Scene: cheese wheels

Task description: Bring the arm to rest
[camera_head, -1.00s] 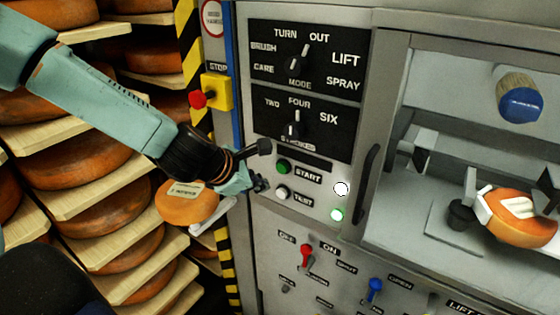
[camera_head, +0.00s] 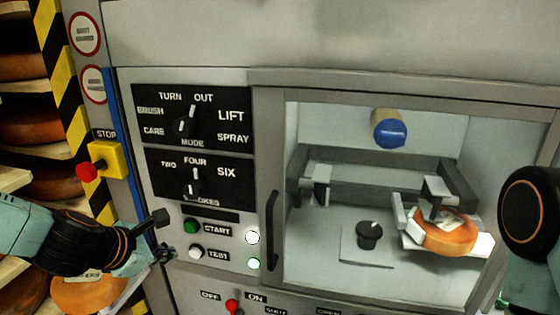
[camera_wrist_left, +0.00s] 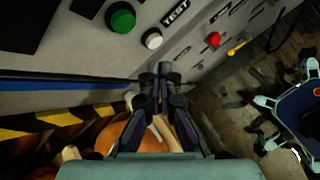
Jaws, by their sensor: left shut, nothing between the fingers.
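My left gripper (camera_head: 166,252) is shut and empty in front of the machine's control panel. It is just left of the white TEST button (camera_head: 196,252) and below the green START button (camera_head: 191,226); I cannot tell whether it touches the panel. In the left wrist view its closed fingers (camera_wrist_left: 159,75) point up the picture, with the green button (camera_wrist_left: 121,17) and the white button (camera_wrist_left: 151,38) beyond them. Part of my right arm (camera_head: 530,212) shows at the right edge of the head view, but its gripper is out of view.
An orange cheese wheel (camera_head: 448,236) is held inside the machine's chamber, near a blue-ended cylinder (camera_head: 390,132). Another wheel (camera_head: 84,294) lies below my left arm. A red stop button (camera_head: 87,172), a door handle (camera_head: 271,230) and cheese shelves (camera_head: 30,148) are close by.

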